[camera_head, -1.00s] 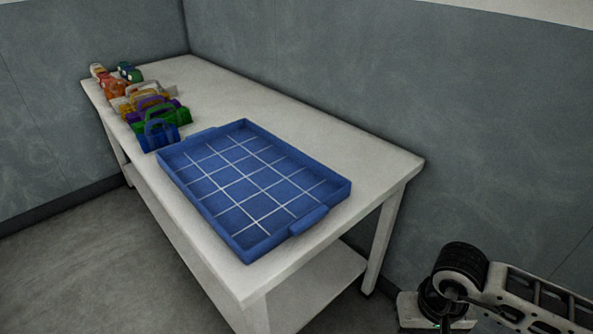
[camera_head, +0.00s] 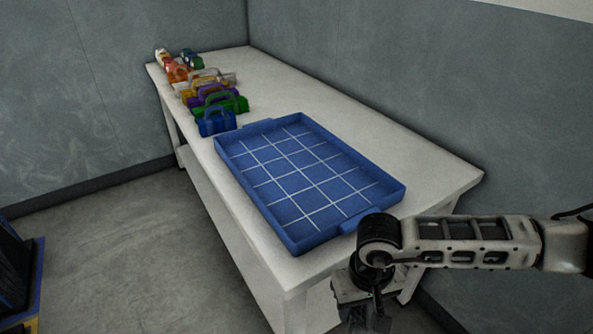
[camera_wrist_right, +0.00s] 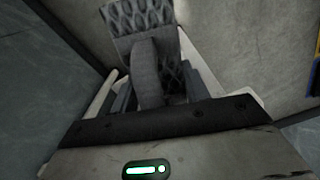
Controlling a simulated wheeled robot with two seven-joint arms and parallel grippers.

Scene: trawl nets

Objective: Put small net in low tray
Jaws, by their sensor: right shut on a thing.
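The low tray (camera_head: 300,168) is blue, shallow and empty, with white grid lines on its floor and a handle at each end. It lies on the near part of the white table. My right gripper (camera_head: 366,314) is at the lower edge of the head view, in front of the table's near right corner and below the tray. In the right wrist view it is shut on a grey, mesh-patterned small net (camera_wrist_right: 131,18), gripping its strap-like handle. The net is hardly visible in the head view. My left gripper is not in view.
The white table (camera_head: 375,133) stands against grey-blue walls. Several coloured bag-like items, among them a blue one (camera_head: 216,122), stand in a row at its far left end. The table top right of the tray is bare. A dark object (camera_head: 15,270) stands at the left edge.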

